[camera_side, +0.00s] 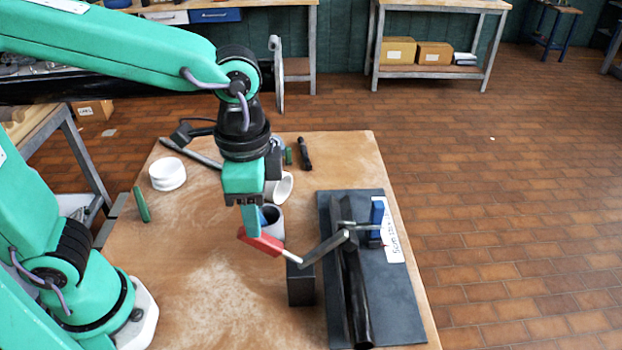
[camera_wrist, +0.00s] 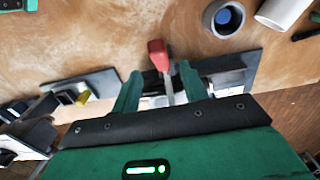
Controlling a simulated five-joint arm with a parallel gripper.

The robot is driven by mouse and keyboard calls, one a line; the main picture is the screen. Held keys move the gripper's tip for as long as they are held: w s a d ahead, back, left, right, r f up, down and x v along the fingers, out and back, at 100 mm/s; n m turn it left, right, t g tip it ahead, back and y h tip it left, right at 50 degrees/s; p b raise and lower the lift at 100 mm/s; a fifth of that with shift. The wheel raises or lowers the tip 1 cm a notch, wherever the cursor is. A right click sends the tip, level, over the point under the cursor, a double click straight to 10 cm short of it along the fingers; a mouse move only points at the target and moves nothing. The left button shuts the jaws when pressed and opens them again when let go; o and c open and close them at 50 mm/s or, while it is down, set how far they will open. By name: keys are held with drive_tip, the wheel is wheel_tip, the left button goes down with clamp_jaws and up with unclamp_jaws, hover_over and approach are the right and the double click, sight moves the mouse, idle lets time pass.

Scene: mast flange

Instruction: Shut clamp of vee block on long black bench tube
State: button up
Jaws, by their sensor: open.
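The long black tube (camera_side: 355,295) lies lengthwise over a dark plate (camera_side: 400,290). A grey metal clamp arm (camera_side: 325,248) angles across beside the tube's upper part. The clamp's red handle (camera_side: 265,244) sticks out to the left on a pale shaft; the vee block itself is hard to make out. My gripper (camera_side: 252,232) is at the red handle, pointing down. In the wrist view my gripper (camera_wrist: 160,76) is open, its green fingers apart on both sides of the handle's shaft, with the red grip (camera_wrist: 158,54) between and beyond the tips. I cannot tell whether they touch.
A dark upright block (camera_side: 301,285) stands left of the tube. A blue piece (camera_side: 377,220) and a white label (camera_side: 392,235) are on the plate's right. The bench's front left is clear.

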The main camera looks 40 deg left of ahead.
sight(259, 241)
drive_tip(key=shift+f, duration=3.85)
drive_tip(key=shift+c, duration=0.4)
clamp_jaws()
